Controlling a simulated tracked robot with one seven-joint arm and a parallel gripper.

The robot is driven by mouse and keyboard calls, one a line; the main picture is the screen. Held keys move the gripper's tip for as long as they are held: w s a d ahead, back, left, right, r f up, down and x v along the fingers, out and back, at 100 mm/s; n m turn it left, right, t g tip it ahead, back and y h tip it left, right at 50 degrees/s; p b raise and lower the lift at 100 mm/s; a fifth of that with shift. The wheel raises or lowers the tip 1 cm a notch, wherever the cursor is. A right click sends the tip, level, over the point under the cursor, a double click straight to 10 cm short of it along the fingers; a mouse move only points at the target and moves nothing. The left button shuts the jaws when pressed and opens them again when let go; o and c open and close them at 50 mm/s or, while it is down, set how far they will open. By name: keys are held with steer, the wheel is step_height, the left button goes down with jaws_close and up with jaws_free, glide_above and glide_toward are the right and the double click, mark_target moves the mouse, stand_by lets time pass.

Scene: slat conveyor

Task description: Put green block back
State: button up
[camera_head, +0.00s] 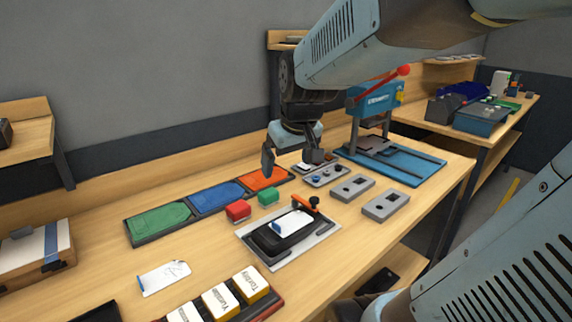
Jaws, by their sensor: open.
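The green block (268,196) stands on the wooden workbench, just right of a red block (238,210). My gripper (289,166) is open, its fingers pointing down above and a little behind the green block, near the orange tray section. Nothing shows between its fingers. A tray with a green section (158,220), a blue section (215,196) and an orange section (263,179) lies along the back of the bench.
A black fixture on a metal plate (322,250) with an orange clamp lies in front of the blocks. Grey blocks (386,206) sit to the right. A blue press (400,166) stands at the back right. Labelled boxes (219,299) stand at the front.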

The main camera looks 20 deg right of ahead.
steer(key=s+r+m, duration=0.1)
steer(key=s+r, duration=0.2)
steer(key=s, duration=0.7)
steer(key=shift+d+m+t, duration=0.3)
steer(key=shift+d, duration=0.1)
steer(key=shift+w, duration=0.1)
steer(key=shift+c, duration=0.3)
